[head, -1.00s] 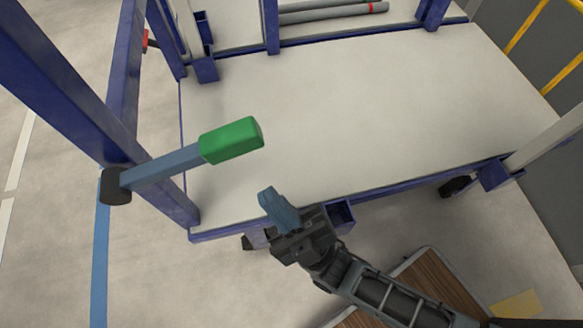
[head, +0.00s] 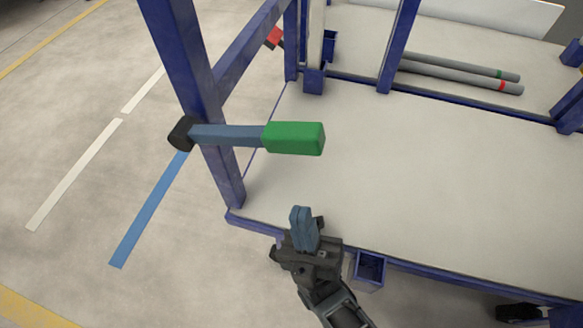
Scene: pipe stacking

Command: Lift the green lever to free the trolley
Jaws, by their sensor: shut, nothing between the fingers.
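The lever has a green grip (head: 294,138) on a blue-grey bar (head: 226,134), which joins a dark pivot (head: 182,133) on a blue post of the trolley. The lever sticks out to the right, about level in the picture. My gripper (head: 302,212) is below the green grip in the picture, in front of the trolley's near edge. Its blue-grey fingers are together and empty, pointing up toward the lever, with a visible gap between them and the grip. The trolley's pale deck (head: 400,170) lies behind.
Blue posts (head: 190,80) rise at the deck's left corner. Two grey pipes, one with a red band (head: 470,84) and one with a green band, lie at the back. A red-ended part (head: 274,38) shows behind the post. A blue socket (head: 369,268) is right of my gripper. Floor at left is clear.

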